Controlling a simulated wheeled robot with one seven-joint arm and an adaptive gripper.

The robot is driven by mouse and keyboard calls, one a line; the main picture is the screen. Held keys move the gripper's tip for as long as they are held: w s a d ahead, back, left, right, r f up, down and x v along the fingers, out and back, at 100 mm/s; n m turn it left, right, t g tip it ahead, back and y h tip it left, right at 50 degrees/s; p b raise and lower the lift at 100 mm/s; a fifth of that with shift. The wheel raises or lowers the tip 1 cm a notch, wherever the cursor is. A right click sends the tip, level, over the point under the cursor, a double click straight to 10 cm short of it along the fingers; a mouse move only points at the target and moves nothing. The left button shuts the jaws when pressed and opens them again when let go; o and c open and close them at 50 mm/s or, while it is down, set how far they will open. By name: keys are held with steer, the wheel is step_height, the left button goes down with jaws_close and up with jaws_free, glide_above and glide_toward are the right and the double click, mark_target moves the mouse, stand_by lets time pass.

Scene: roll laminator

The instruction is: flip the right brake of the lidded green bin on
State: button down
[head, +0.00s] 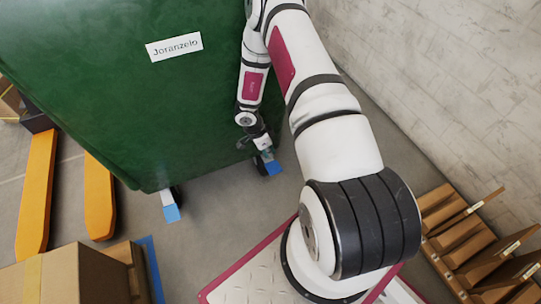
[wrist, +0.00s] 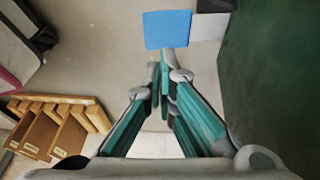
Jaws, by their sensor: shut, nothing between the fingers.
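The green bin (head: 110,100) fills the upper left of the head view, with a white label reading "Joranzelo" on its front. Its right brake, a blue pedal (head: 273,168), is at the caster under its right corner. In the wrist view the blue pedal (wrist: 166,30) lies just beyond my fingertips, beside a white piece. The left brake (head: 171,213) is another blue pedal under the bin's left corner. My gripper (wrist: 164,78) is shut and empty, pointing at the right pedal; I cannot tell whether they touch. In the head view my gripper (head: 264,148) is just above that pedal.
A wooden rack (head: 465,240) stands at the right by the pale wall (head: 420,60). Orange forks (head: 38,190) and a cardboard box (head: 70,275) are at the left. Grey floor is clear in front of the bin between the casters.

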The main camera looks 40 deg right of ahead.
mark_target(277, 170)
steer(key=b+x, duration=0.3)
steer(key=x, duration=0.5)
steer(key=shift+s+f, duration=0.1)
steer(key=shift+f, duration=0.05)
steer(key=shift+s+f, duration=0.15)
steer(key=shift+f, duration=0.25)
steer(key=shift+s+a+f+b, duration=0.1)
steer(key=shift+s+f+b, duration=0.1)
steer(key=shift+f, duration=0.3)
steer(key=shift+s+a+f+b, duration=0.1)
steer(key=shift+s+f+b, duration=0.1)
steer(key=shift+f, duration=0.3)
steer(key=shift+s+f+b, duration=0.2)
steer(key=shift+f+b, duration=0.95)
steer(key=shift+f, duration=1.5)
